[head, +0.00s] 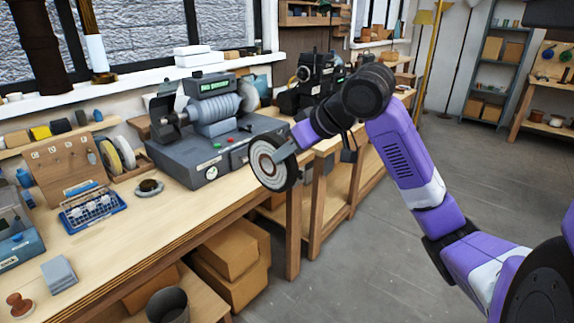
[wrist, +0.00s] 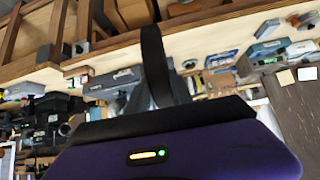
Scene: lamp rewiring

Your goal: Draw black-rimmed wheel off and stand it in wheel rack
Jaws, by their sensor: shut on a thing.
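The black-rimmed wheel (head: 267,171), a pale disc with a dark rim, is in the head view in front of the bench's front edge. It is held upright, clear of the grinder. My gripper (head: 284,152) is shut on it, with a grey finger across its face. The bench grinder (head: 212,120), grey with a green-lit display, stands on its base at left.
A dark ring on a small dish (head: 149,187) lies before the rack. A blue wire tray (head: 94,210) and a tool board (head: 66,160) are further left. The bench's front strip (head: 150,240) is mostly clear. Cardboard boxes (head: 228,255) sit below.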

